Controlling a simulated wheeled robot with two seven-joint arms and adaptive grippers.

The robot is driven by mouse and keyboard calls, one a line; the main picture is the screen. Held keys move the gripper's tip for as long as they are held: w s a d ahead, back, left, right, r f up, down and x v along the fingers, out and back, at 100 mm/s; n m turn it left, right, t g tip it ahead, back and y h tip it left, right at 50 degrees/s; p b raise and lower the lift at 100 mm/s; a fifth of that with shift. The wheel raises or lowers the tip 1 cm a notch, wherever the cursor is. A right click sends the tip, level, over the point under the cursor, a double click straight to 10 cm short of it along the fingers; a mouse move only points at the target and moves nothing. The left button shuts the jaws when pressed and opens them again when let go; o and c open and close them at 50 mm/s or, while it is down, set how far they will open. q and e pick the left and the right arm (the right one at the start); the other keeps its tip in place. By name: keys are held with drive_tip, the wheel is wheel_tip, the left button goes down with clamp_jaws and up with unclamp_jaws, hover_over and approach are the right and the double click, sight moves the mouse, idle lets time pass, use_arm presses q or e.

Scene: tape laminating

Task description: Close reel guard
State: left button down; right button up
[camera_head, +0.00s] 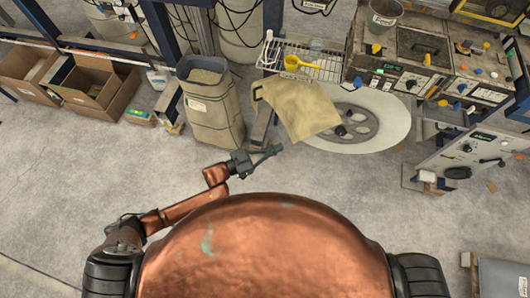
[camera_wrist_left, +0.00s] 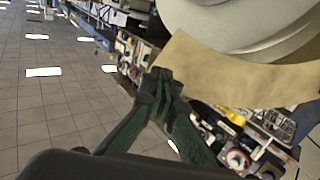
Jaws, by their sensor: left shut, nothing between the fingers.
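The tan reel guard (camera_head: 298,108) is a curved panel that covers the left part of a large white reel (camera_head: 392,120) with a grey spoked hub. The reel's right side is uncovered. My left gripper (camera_head: 275,150) is shut and empty, just below and left of the guard's lower edge in the head view. In the left wrist view my green gripper fingers (camera_wrist_left: 160,80) come together at the left end of the tan guard (camera_wrist_left: 230,75); I cannot tell whether they touch it. The white reel (camera_wrist_left: 235,22) shows behind it. My right gripper is not in view.
A burlap sack (camera_head: 212,105) stands left of the guard. A wire shelf (camera_head: 302,62) with a yellow scoop is above it. Control boxes (camera_head: 405,65) stand at the upper right, and cardboard boxes (camera_head: 95,85) at the left. The floor around my left arm is clear.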

sight(296, 141)
use_arm(q)
drive_tip(key=shift+x, duration=2.75)
